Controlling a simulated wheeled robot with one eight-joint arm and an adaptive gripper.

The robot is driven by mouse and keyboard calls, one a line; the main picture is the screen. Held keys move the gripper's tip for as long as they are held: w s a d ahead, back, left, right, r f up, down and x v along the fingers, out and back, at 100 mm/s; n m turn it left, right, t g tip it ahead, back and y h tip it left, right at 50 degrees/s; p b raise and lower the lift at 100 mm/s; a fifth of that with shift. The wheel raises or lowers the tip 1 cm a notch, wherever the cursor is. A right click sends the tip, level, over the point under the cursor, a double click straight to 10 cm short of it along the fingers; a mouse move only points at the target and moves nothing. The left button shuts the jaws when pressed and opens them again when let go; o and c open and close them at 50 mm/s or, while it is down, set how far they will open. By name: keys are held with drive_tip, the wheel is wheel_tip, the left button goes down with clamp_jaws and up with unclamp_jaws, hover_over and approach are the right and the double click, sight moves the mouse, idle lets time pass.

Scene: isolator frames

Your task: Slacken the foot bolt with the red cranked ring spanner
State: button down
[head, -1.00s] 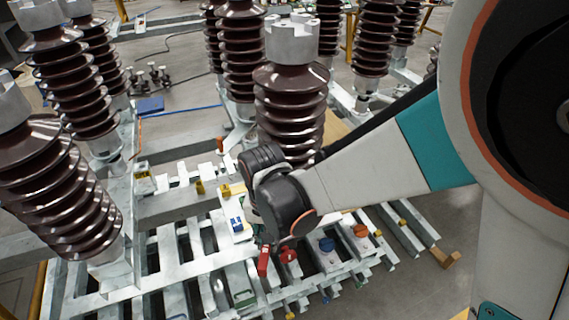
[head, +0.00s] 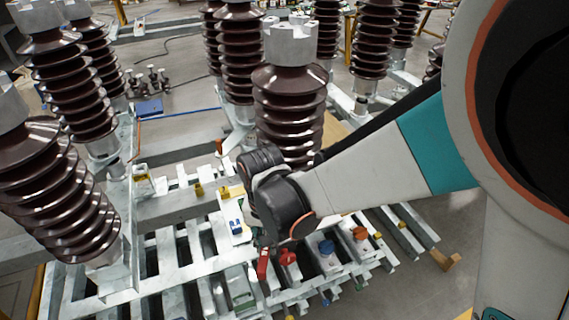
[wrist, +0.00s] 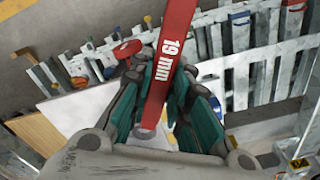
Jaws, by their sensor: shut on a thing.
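The red spanner (wrist: 172,50), marked "19 mm", runs lengthwise between the teal-padded fingers of my gripper (wrist: 158,112) in the wrist view. My gripper is shut on it. A grey rounded end (wrist: 146,131) shows at the spanner's near end, and its far end leaves the top of the picture. In the head view a short red length of the spanner (head: 263,264) shows below my dark wrist, which hides most of my gripper. I cannot make out the foot bolt in either view, nor whether the spanner touches it.
Slatted pale metal frames (head: 190,262) lie under and around my wrist. A red knob (head: 288,257), a blue knob (head: 326,246) and an orange knob (head: 360,233) stand right of the spanner. A tall brown ribbed insulator (head: 290,110) rises close behind my wrist.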

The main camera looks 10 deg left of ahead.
drive_tip(key=shift+f+b, duration=0.9)
drive_tip(key=shift+f, duration=0.2)
idle(0.3)
drive_tip(key=d+n, duration=0.1)
drive_tip(key=n, duration=0.1)
drive_tip(key=w+d+n, duration=0.1)
drive_tip(key=d+n, duration=0.1)
drive_tip(key=d+n+b, duration=0.1)
drive_tip(key=d, duration=0.1)
drive_tip(key=shift+w+n, duration=0.25)
drive_tip(key=shift+n, duration=0.15)
drive_tip(key=d+n, duration=0.1)
drive_tip(key=w+d+n, duration=0.1)
drive_tip(key=n, duration=0.1)
drive_tip(key=shift+w, duration=0.3)
drive_tip(key=w+d+n, duration=0.1)
drive_tip(key=w+n+b, duration=0.1)
drive_tip(key=n, duration=0.1)
drive_tip(key=shift+w+d, duration=0.2)
drive_tip(key=shift+d, duration=0.2)
